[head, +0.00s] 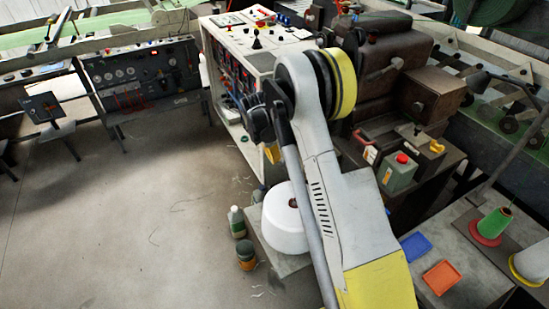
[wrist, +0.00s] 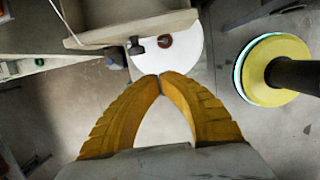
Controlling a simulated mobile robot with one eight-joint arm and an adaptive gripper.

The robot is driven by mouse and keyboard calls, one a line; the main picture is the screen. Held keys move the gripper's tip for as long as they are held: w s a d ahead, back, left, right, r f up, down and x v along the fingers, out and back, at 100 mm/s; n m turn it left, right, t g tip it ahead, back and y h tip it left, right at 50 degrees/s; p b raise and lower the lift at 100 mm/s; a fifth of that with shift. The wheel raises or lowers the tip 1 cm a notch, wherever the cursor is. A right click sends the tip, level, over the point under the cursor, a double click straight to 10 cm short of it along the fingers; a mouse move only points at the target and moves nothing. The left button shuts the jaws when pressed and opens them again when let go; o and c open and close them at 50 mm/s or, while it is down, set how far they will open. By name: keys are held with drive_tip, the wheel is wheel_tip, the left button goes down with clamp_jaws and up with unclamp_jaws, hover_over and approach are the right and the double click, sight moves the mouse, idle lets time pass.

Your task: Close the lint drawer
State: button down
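In the wrist view, a beige box-like part with a pale front edge (wrist: 125,35) and a dark inside shows at the top; it looks like the lint drawer, pulled out, but most of it is cut off by the frame. A small dark handle-like piece (wrist: 137,46) sits just in front of its edge. My gripper (wrist: 160,75) has its yellow fingers together at the tips, with nothing seen between them, a little short of that edge. In the head view my arm hides the drawer, and only a bit of yellow finger (head: 271,153) shows beside the cabinet.
A bench (head: 470,265) with trays and cones is at right. The floor at left is open.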

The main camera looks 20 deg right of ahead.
drive_tip(key=d+f+b, duration=0.4)
drive_tip(key=d+f, duration=0.2)
drive_tip(key=f, duration=0.1)
drive_tip(key=shift+w+f, duration=0.15)
drive_tip(key=shift+f, duration=0.2)
drive_tip(key=d, duration=0.9)
drive_tip(key=shift+w, duration=0.2)
